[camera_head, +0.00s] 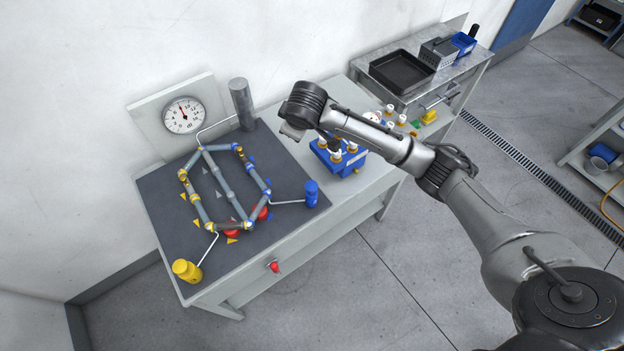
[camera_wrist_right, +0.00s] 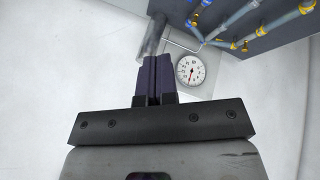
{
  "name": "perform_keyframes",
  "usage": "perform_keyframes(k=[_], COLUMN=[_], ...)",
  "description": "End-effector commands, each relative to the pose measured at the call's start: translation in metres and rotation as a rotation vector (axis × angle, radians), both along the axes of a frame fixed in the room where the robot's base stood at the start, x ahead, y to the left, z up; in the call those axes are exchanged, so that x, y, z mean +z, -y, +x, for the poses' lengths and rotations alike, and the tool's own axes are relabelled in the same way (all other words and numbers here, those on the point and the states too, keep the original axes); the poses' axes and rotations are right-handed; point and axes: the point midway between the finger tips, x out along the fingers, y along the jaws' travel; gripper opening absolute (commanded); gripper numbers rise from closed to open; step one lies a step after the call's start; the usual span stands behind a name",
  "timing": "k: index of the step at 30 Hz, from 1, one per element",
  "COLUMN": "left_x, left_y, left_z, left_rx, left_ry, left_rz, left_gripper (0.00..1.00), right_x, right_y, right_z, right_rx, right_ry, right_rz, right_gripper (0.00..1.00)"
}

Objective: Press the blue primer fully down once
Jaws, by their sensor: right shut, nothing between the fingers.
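The blue primer (camera_head: 311,193) is an upright blue cylinder at the right edge of the dark mat. A thin pipe joins it to the pipe loop (camera_head: 228,188). My right arm comes in from the right in the head view, and its wrist is above the back of the table, up and apart from the blue primer. In the right wrist view my right gripper (camera_wrist_right: 156,62) is shut and empty, with its two dark fingers together. The blue primer does not show in that view. My left gripper is in neither view.
A yellow primer (camera_head: 186,271) stands at the mat's front left corner. A dial gauge (camera_head: 184,115) and a grey cylinder (camera_head: 242,104) stand at the back. A blue rack (camera_head: 340,163) with several fittings is under my right forearm. A black tray (camera_head: 401,71) sits on the far bench.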

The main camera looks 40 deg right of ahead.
Motion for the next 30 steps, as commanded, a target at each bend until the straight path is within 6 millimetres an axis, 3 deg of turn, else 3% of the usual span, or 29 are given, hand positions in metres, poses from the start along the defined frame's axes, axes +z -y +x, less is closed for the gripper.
perform_keyframes(k=[1, 3, 7, 15, 30], left_x=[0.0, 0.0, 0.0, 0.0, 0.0], left_y=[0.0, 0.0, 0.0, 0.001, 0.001], left_z=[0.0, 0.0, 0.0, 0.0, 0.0], left_rx=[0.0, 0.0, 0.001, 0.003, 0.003], left_ry=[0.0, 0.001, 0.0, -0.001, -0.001], left_rz=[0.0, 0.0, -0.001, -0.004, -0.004], left_gripper=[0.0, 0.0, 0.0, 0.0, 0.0], right_x=[-0.03, -0.059, -0.09, -0.094, -0.094], right_y=[0.013, 0.02, 0.025, 0.016, 0.016], right_z=[-0.006, -0.015, -0.029, -0.042, -0.042], right_rx=[-0.056, -0.134, -0.283, -0.465, -0.498], right_ry=[-0.102, -0.217, -0.374, -0.446, -0.44], right_rz=[0.028, 0.087, 0.209, 0.315, 0.322], right_gripper=[0.0, 0.0, 0.0, 0.0, 0.0])
